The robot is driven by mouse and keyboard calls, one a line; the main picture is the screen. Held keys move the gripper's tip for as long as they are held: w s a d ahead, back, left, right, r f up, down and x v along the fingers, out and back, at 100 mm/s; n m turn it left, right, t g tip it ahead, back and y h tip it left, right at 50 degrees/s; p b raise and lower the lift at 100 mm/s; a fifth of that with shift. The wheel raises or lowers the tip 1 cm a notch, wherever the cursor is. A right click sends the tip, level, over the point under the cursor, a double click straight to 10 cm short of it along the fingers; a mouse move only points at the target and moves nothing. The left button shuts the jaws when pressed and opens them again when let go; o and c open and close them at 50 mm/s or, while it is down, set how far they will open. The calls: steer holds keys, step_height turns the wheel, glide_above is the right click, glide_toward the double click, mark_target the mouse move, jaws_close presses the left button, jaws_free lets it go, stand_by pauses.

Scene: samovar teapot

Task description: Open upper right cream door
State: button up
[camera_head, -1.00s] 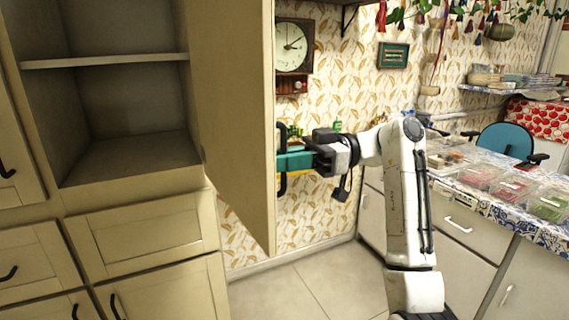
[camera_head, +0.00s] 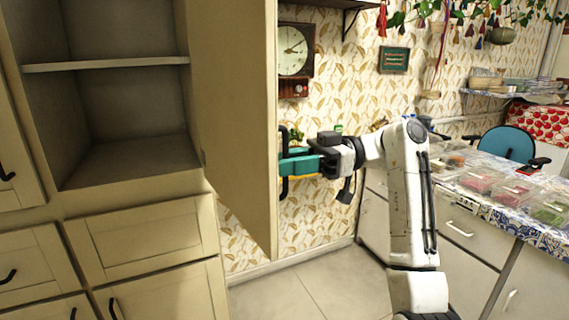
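The upper right cream door (camera_head: 236,110) stands swung wide open on the right side of the cream cabinet. The cabinet's inside, with one shelf (camera_head: 105,62), is bare and in full view. The door's black handle (camera_head: 282,188) is on its far face and shows past the door's edge. My gripper (camera_head: 292,163), with teal fingers, is at the handle from the right. Its fingers overlap the handle in the picture, and the fingertips are partly hidden at the door's edge. I cannot tell whether they grip the handle.
Below are closed cream drawers (camera_head: 145,238) and doors with black handles. A wall clock (camera_head: 294,50) hangs behind the open door. At the right is a counter (camera_head: 500,190) with several food trays, and a teal chair (camera_head: 506,143). Bare floor lies between cabinet and counter.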

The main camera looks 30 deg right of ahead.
steer(key=s+d, duration=0.1)
steer(key=d, duration=0.9)
steer(key=shift+s+b, duration=0.2)
steer(key=shift+b, duration=0.2)
